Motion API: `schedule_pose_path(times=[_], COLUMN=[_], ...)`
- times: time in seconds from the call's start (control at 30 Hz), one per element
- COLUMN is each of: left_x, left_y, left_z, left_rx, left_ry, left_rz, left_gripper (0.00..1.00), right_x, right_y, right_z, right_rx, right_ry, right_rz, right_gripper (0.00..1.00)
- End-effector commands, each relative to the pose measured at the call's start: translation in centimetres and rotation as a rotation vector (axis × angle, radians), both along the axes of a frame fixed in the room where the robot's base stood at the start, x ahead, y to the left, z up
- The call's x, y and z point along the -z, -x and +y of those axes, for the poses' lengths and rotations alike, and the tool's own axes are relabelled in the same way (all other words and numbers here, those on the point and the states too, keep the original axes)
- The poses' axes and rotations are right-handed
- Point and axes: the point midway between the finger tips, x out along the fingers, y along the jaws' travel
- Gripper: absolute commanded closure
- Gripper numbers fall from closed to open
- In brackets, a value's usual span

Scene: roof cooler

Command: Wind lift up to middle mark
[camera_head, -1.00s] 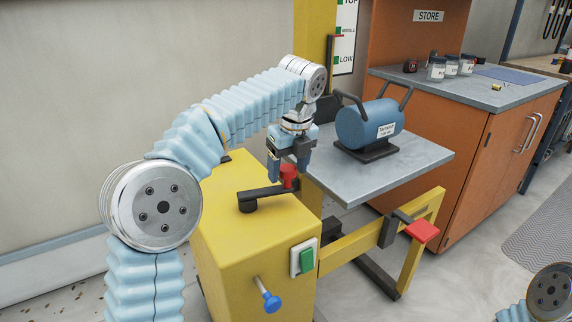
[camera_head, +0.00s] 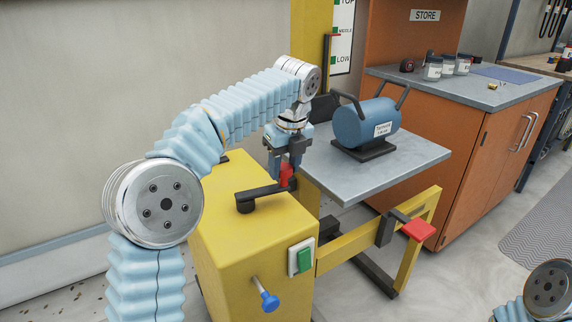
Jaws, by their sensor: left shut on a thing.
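A yellow lift housing (camera_head: 235,235) carries a black crank (camera_head: 258,194) with a red knob (camera_head: 286,176) at its end. My left gripper (camera_head: 283,176) points down at the crank's end and is shut on the red knob, its fingers partly covering it. The grey lift platform (camera_head: 410,165) bears a blue motor (camera_head: 366,123). The scale (camera_head: 343,40) on the yellow mast reads top, middle and low; a red pointer (camera_head: 333,36) stands near the middle mark. The gripper of my right arm is out of view.
A green switch (camera_head: 304,258) and a blue-knobbed lever (camera_head: 270,300) are on the housing's front. A red pedal (camera_head: 419,229) sticks out by the yellow frame. An orange store cabinet (camera_head: 478,160) with several jars stands at right.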

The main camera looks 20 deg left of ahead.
Motion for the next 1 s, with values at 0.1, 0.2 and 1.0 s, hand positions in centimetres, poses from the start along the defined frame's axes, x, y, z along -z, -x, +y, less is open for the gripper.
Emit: schedule_pose_path(times=[0.1, 0.2, 1.0], left_x=[-0.3, -0.2, -0.2], left_y=[-0.7, -0.9, -1.5], left_z=[0.9, 1.0, 1.7], left_rx=[-0.009, -0.009, -0.007], left_ry=[-0.006, -0.007, -0.005], left_rz=[-0.012, -0.014, -0.011], left_gripper=[1.0, 1.0, 0.32], right_x=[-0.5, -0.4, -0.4], right_y=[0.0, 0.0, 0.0], right_z=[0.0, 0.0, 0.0], right_rx=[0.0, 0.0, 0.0], right_ry=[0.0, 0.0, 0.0], right_rz=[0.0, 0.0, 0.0], right_gripper=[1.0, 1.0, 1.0])
